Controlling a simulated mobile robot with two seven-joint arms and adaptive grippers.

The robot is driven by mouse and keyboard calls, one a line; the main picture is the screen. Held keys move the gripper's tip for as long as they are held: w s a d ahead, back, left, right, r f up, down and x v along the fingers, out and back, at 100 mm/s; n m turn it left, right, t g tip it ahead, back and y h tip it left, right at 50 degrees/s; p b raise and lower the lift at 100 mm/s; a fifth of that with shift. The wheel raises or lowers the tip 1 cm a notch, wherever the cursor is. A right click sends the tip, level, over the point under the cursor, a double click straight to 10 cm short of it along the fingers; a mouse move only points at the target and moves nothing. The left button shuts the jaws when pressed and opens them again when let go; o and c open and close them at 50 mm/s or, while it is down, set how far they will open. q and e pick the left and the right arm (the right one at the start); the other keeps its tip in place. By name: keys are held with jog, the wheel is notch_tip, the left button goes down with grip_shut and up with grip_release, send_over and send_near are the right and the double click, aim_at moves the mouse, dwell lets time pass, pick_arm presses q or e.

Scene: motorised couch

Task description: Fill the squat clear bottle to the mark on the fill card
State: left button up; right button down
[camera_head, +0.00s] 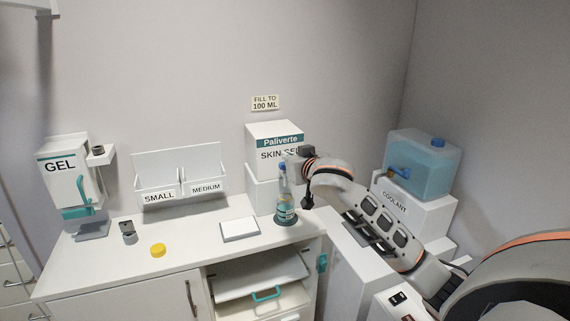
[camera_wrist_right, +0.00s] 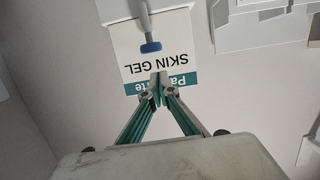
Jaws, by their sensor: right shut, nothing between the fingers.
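A clear bottle with a teal label (camera_head: 286,212) and a narrow neck with a blue top stands upright on a dark round pad near the counter's right end. The blue top (camera_wrist_right: 151,47) also shows in the right wrist view. The fill card (camera_head: 265,102) on the wall reads "FILL TO 100 ML". My right gripper (camera_head: 291,158) is shut and empty, near the bottle's top in front of the skin gel box; its fingertips (camera_wrist_right: 158,90) meet in the wrist view. I cannot tell whether it touches the bottle. The liquid level is too small to read. My left gripper is out of view.
The skin gel box (camera_head: 272,132) stands behind the bottle. A blue coolant tank (camera_head: 428,170) with a tap sits on a white block at right. A white flat pad (camera_head: 240,229), a yellow lid (camera_head: 158,250) and a gel dispenser (camera_head: 63,180) are left. The counter's front middle is clear.

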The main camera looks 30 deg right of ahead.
jog(key=v, duration=0.7)
jog(key=shift+s+d, duration=0.15)
jog(key=shift+s, duration=0.25)
jog(key=s+a+f+n+g+y, duration=0.1)
jog(key=s+a+f, duration=0.15)
jog(key=f, duration=0.75)
jog(key=s+a+f+n+g+y, duration=0.15)
jog(key=a+f, duration=0.25)
jog(key=f, duration=0.6)
jog(key=s+a+f+n+y, duration=0.1)
jog(key=s+a+f+n, duration=0.2)
jog(key=f, duration=0.7)
jog(key=s+a+f+g+y, duration=0.1)
jog(key=s+a+f, duration=0.4)
jog(key=s+f, duration=0.3)
jog(key=s+a+f+n+g+y, duration=0.1)
jog(key=s+a+f, duration=0.5)
jog(key=s+f, duration=0.3)
jog(key=shift+s+f, duration=0.25)
jog(key=shift+s, duration=0.75)
jog(key=shift+w+a, duration=0.1)
jog(key=shift+a, duration=0.05)
